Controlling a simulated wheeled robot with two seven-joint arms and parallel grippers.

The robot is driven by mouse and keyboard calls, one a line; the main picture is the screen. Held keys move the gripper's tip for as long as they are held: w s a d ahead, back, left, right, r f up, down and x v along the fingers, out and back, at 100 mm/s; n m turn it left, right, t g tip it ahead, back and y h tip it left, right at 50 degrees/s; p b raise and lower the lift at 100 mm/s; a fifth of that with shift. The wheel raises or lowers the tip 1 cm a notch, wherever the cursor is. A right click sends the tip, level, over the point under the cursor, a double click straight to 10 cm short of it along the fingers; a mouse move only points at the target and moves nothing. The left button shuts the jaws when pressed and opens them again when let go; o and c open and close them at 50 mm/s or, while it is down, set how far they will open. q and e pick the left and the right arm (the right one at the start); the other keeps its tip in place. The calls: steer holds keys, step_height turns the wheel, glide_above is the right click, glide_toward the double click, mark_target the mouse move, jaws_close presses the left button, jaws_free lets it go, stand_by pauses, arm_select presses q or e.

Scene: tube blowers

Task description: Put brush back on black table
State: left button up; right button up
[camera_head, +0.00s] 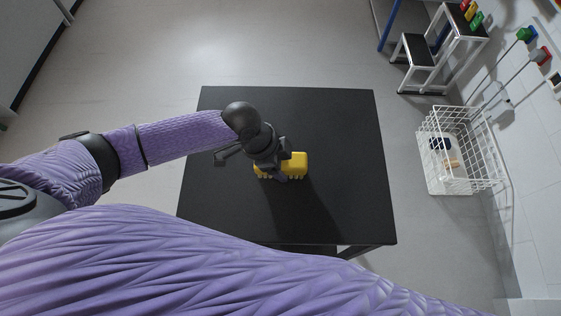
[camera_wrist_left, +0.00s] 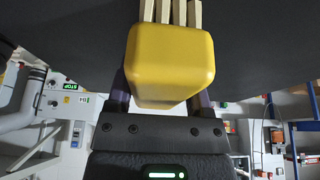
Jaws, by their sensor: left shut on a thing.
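The yellow brush (camera_head: 297,163) shows in the head view over the middle of the black table (camera_head: 340,130), with pale bristles on its lower edge. My left gripper (camera_head: 277,170) is shut on the brush and covers part of it. In the left wrist view the yellow brush block (camera_wrist_left: 170,65) sits between the two fingers of my left gripper (camera_wrist_left: 165,98). Its bristles point to the top of the picture, against the dark table surface (camera_wrist_left: 250,35). I cannot tell whether the brush touches the table. My right gripper is not in view.
The table top around the brush is clear. A white wire basket (camera_head: 455,165) with small items stands on the right by the wall. A white step stool with black treads (camera_head: 420,50) is at the upper right. The grey floor is open left of the table.

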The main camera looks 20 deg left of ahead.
arm_select(q)
steer(key=shift+r, duration=0.1)
steer(key=o, duration=1.1)
steer(key=p+v, duration=0.4)
steer(key=v, duration=0.7)
steer(key=shift+a+r, duration=0.15)
steer(key=shift+r, duration=0.05)
steer(key=shift+a+r, duration=0.1)
steer(key=shift+r, duration=0.2)
